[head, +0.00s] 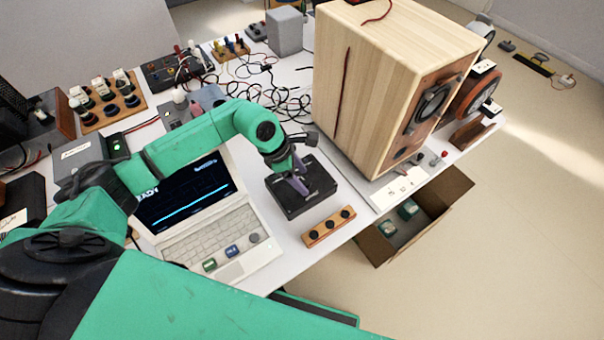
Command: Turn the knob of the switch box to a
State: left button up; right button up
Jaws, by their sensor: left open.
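A black box (297,206), which I take for the switch box, sits on the white table between the laptop and the big wooden speaker. My left arm comes in from the left over the laptop, and my left gripper (297,184) points down over the top of this box. Its jaws are open and look very close to the box top. The gripper covers the middle of the box, so I cannot see the knob, its pointer or the letter marks clearly. Whether the fingers touch the knob cannot be told. My right gripper is not in view.
An open laptop (215,228) with a blue trace stands left of the box. A wooden strip with three black knobs (329,227) lies in front. A large wooden speaker (385,80) rises at the right. Loose cables lie behind. An open cardboard box (440,217) is below the table edge.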

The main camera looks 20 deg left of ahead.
pick_arm(q)
jog(key=shift+d+f, duration=0.2)
jog(key=shift+f, duration=0.15)
jog(key=shift+a, duration=0.1)
jog(key=shift+c, duration=0.7)
grip_shut()
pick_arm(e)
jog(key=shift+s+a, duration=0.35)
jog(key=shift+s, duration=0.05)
